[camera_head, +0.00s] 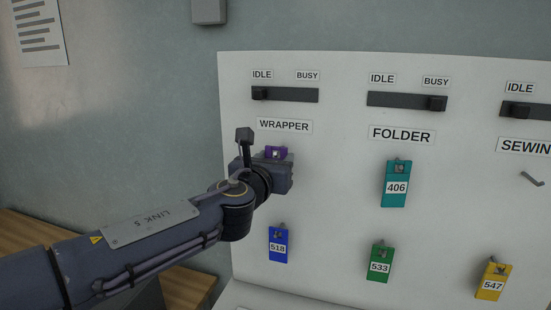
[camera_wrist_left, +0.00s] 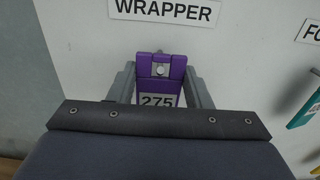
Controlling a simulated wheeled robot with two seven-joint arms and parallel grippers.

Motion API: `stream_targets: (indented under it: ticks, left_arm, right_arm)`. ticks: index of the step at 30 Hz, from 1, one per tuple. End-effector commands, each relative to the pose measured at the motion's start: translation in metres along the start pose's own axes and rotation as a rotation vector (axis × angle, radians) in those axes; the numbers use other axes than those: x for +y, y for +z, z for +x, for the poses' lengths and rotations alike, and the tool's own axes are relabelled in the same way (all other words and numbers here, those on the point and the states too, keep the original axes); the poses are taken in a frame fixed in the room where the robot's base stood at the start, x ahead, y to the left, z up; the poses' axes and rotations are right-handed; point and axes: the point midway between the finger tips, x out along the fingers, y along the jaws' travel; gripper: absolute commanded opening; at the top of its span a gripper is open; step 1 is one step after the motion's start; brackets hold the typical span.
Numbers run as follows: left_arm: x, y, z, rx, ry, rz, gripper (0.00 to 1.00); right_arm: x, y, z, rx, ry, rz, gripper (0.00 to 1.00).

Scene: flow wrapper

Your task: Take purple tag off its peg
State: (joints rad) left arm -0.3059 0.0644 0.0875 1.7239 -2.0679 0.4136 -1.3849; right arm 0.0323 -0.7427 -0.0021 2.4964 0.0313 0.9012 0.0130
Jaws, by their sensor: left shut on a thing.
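The purple tag (camera_wrist_left: 160,88), marked 275, hangs at its peg (camera_wrist_left: 160,70) under the WRAPPER label in the left wrist view. In the head view only the top of the purple tag (camera_head: 283,153) shows above my gripper. My left gripper (camera_head: 283,172) is at the board, shut on the purple tag. In the left wrist view the fingers of my left gripper (camera_wrist_left: 162,92) stand on both sides of it. The peg still shows at the tag's hole. The tag's lower part is hidden by the gripper body. My right gripper is not in view.
A teal tag 406 (camera_head: 396,185) hangs under FOLDER. Blue 518 (camera_head: 278,245), green 533 (camera_head: 379,262) and yellow 547 (camera_head: 493,280) tags hang lower. A bare peg (camera_head: 532,179) sits under SEWIN. Sliders (camera_head: 285,95) line the board's top. A wooden surface (camera_head: 190,287) is lower left.

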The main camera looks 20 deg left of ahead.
Motion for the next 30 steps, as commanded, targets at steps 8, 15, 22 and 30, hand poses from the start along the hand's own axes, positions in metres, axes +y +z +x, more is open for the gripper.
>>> stream_targets:
  ticks: [8, 15, 22, 30]
  left_arm:
    - [0.000, 0.000, -0.012, -0.001, 0.000, -0.001, 0.23]
    - [0.000, 0.001, -0.021, -0.001, 0.000, -0.001, 0.23]
    - [0.000, 0.001, -0.031, -0.002, 0.000, -0.001, 0.23]
    - [0.000, 0.001, -0.041, -0.001, 0.000, -0.001, 0.23]
  right_arm:
    - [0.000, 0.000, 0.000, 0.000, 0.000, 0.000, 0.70]
    - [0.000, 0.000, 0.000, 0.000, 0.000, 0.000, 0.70]
    - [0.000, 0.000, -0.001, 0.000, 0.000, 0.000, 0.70]
    - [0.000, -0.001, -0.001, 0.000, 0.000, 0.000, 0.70]
